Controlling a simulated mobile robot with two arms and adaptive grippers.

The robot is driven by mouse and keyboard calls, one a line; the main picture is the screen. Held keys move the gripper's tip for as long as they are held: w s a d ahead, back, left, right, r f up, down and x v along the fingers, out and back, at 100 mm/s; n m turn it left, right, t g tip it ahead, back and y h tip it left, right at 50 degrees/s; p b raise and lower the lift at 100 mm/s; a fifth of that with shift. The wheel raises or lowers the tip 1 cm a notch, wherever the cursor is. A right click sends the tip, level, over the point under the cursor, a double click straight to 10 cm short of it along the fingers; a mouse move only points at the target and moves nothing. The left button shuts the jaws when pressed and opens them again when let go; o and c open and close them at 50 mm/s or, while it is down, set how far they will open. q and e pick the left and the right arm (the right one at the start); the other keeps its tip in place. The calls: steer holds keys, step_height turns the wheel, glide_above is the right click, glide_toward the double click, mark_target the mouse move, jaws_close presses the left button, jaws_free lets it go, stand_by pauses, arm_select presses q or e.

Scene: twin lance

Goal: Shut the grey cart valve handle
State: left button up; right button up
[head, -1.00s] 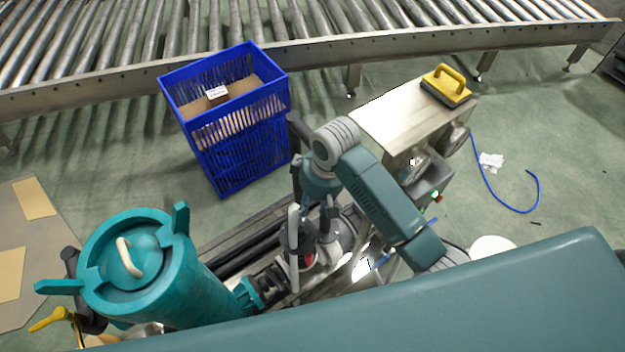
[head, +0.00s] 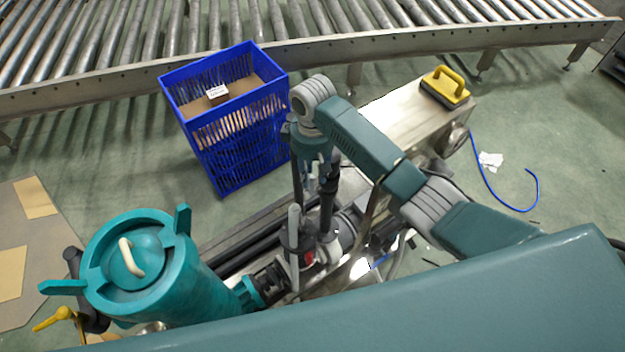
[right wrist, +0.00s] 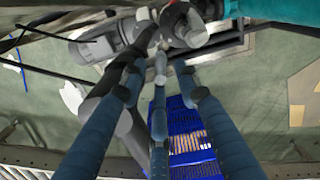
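The cart's pipework stands low in the middle of the head view. A light grey upright lever (head: 294,232), which looks like the valve handle, rises there beside a small red part. My right gripper (head: 315,172) hangs over the pipework, just above and right of the lever. In the right wrist view, the blue fingers of my right gripper (right wrist: 160,82) are spread apart with nothing held. Beyond the tips are grey valve parts (right wrist: 188,22) and a dark pipe (right wrist: 97,108). Whether a finger touches them I cannot tell. My left gripper does not show.
A teal lidded vessel (head: 140,268) stands at lower left, with a yellow handle (head: 52,318) beside it. A blue crate (head: 235,135) stands behind the pipework. A bench (head: 405,112) carries a yellow-handled tool (head: 445,88). A roller conveyor (head: 330,50) crosses the back.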

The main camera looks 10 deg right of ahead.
mark_target(313, 190)
steer(key=shift+f, duration=2.2)
steer(key=shift+c, duration=0.5)
jaws_close()
